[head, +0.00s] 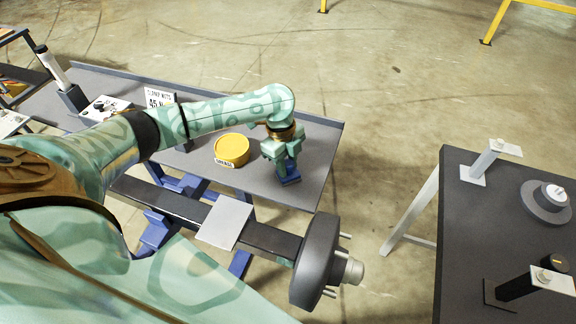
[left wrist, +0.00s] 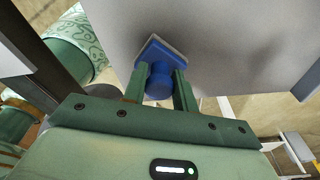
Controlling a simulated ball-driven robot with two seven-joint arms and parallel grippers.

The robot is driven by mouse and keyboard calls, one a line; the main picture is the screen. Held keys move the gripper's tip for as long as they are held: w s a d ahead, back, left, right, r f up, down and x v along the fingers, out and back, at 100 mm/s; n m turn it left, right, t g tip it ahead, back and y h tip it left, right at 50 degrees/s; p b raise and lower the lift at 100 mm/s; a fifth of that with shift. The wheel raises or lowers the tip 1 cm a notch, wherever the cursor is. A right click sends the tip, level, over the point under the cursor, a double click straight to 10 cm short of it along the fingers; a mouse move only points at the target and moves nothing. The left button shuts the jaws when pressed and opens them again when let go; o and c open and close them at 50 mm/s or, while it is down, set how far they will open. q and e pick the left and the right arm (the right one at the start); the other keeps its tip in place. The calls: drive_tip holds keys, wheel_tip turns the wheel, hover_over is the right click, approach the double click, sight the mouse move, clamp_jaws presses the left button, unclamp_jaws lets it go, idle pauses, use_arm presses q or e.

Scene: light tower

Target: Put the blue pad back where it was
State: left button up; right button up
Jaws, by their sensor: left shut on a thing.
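The blue pad (head: 289,175) is at the right part of the grey workbench (head: 315,150), under my left gripper (head: 280,158). In the left wrist view the pad (left wrist: 160,52) shows a flat square plate and a round blue knob. My left gripper (left wrist: 158,90) is shut on that knob from both sides. The plate is at or very close to the bench surface; I cannot tell whether it touches. My right gripper is not in view.
A yellow grease tin (head: 232,149) stands just left of my left gripper. A sign (head: 160,98) stands further left on the bench. A dark beam with a wheel hub (head: 315,262) lies in front. A second dark table (head: 470,230) is at right, with floor between.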

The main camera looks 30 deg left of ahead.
use_arm(q)
drive_tip(key=shift+f, duration=0.15)
drive_tip(key=o, duration=0.9)
drive_tip(key=r+p, duration=0.1)
drive_tip(key=r, duration=0.3)
drive_tip(key=a+r+p, duration=0.1)
drive_tip(key=r, duration=0.3)
drive_tip(key=r+p, duration=0.2)
drive_tip(key=r, duration=0.2)
drive_tip(key=shift+w+a, duration=0.1)
drive_tip(key=shift+a, duration=0.3)
